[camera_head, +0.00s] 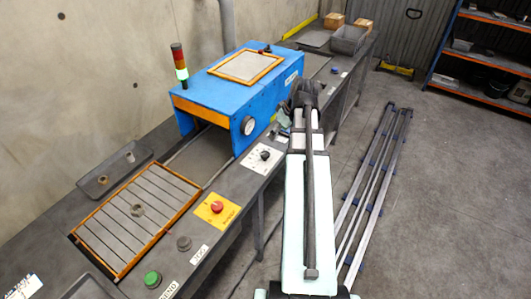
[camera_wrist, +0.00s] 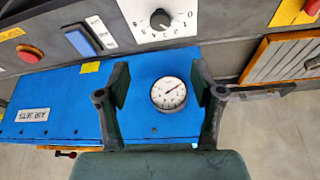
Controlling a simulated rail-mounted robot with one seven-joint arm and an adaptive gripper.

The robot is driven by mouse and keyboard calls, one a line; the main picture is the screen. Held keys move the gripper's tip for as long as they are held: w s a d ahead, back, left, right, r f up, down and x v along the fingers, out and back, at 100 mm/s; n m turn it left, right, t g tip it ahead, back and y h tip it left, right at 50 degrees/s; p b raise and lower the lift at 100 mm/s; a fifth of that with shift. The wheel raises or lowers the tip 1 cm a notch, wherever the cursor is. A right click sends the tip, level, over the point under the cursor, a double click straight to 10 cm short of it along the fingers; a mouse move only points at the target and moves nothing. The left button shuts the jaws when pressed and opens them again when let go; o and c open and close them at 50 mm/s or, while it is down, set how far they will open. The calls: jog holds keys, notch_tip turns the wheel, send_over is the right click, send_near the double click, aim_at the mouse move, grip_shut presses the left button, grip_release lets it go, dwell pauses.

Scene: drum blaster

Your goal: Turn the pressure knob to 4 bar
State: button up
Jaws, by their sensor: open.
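The pressure knob is a black knob (camera_head: 265,155) on a white scale plate on the bench front. In the wrist view, the knob (camera_wrist: 160,19) is at the top centre, with a white pointer mark and numbers around it. The round pressure gauge (camera_head: 248,125) is on the blue machine's front. My gripper (camera_wrist: 159,73) is open and empty. Its fingers frame the gauge in the picture, and the knob appears beyond the fingertips, apart from them.
The blue machine (camera_head: 228,97) stands on the bench. A red button (camera_head: 216,207) on a yellow plate and a green button (camera_head: 152,279) are on the bench front. A blue rocker switch (camera_wrist: 80,40) is beside the knob plate. Long metal rails (camera_head: 375,185) lie on the floor at right.

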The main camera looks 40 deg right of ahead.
aim_at(265, 153)
jog(key=p+x, duration=0.4)
jog(key=x, duration=1.2)
jog(key=shift+f, duration=0.25)
jog(key=c, duration=1.1)
